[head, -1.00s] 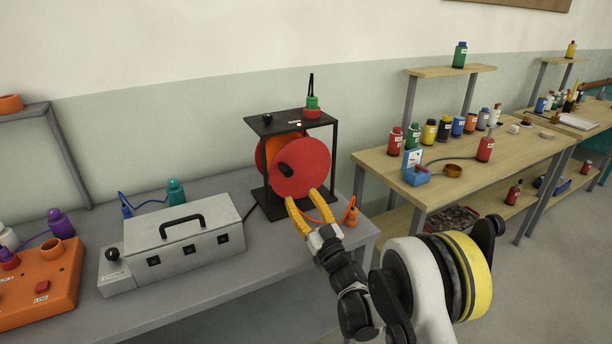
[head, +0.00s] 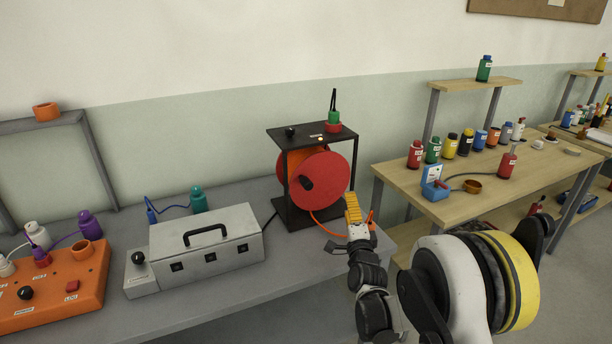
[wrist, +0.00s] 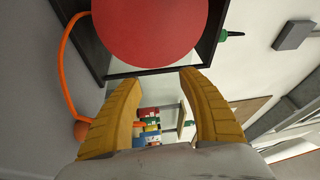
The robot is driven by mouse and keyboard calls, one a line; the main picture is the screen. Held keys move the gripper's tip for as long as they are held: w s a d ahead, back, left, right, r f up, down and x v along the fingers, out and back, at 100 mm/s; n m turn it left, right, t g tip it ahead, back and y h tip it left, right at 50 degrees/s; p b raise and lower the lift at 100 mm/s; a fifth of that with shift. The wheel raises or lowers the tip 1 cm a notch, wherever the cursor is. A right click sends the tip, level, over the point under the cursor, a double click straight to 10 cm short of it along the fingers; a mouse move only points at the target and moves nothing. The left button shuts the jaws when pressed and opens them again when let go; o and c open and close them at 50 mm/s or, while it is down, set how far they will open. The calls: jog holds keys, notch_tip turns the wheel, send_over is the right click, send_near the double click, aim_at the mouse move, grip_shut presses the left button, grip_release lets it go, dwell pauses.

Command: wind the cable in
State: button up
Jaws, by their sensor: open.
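An orange cable (head: 322,226) runs from the reel's underside toward the bench's right end. My gripper (head: 353,207) is to the right of the reel, apart from it, and hides part of the cable. In the wrist view my gripper (wrist: 160,82) is open and empty, with the red reel disc (wrist: 150,28) beyond the fingertips. The cable (wrist: 62,62) hangs at the left there, ending in an orange plug (wrist: 82,130).
A grey metal box (head: 205,250) with a handle stands left of the reel. An orange panel (head: 60,290) is at far left. A green-and-red item (head: 334,119) stands on the frame's top. A wooden table (head: 450,203) with several bottles is at right.

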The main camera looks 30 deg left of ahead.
jog(key=s+a+m+g+p, duration=0.2)
jog(key=m+g, duration=0.1)
jog(key=m, duration=0.4)
jog(key=m+g+y+p, duration=0.1)
jog(key=m+g+y, duration=0.2)
jog(key=m+y, duration=0.3)
send_near(305, 182)
jog(key=w+a+h, duration=0.1)
jog(key=shift+m, duration=0.5)
jog(key=x, duration=0.3)
jog(key=b+x, duration=0.1)
jog(key=x, duration=0.3)
jog(key=b+x, duration=0.1)
jog(key=x, duration=0.3)
jog(key=shift+w+d+f, duration=0.1)
jog(key=shift+d+f, duration=0.1)
jog(key=shift+f, duration=0.15)
grip_shut()
